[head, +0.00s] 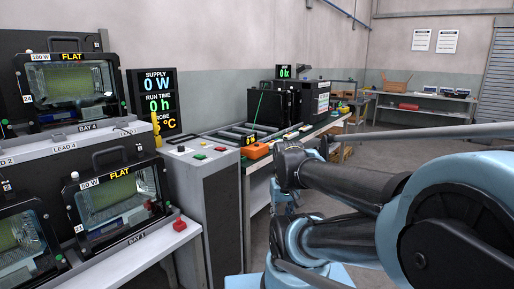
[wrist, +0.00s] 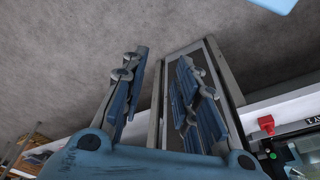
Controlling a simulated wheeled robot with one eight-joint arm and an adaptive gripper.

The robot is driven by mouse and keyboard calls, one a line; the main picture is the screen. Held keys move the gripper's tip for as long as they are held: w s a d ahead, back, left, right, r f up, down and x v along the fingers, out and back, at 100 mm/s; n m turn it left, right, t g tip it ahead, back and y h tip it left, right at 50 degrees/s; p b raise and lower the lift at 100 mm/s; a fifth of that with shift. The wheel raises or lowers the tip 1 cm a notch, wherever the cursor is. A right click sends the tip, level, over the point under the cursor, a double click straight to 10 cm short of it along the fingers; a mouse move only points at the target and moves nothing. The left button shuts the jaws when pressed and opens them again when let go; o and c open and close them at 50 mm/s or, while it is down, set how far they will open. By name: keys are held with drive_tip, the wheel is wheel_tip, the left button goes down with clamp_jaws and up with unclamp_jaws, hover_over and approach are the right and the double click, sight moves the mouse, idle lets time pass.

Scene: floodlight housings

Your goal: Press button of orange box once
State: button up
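The orange box (head: 255,151) sits on the bench beyond the grey cabinet in the head view, at the near end of the roller conveyor. A small dark display with yellow-green digits (head: 248,140) stands at its back edge. Its button is too small to make out. My gripper (wrist: 160,88) is open and empty in the wrist view, its two blue-padded fingers apart. In the head view my arm fills the right foreground, right of and nearer than the box, and the gripper is hard to make out there. The orange box is not recognisable in the wrist view.
A grey cabinet (head: 203,195) with small coloured buttons on top stands left of the box. A red button (head: 180,224) is on the left bench beside floodlight housings (head: 117,200). A roller conveyor (head: 240,133) runs behind the box. A red knob (wrist: 266,124) shows in the wrist view.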

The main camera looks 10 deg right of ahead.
clamp_jaws()
idle(1.0)
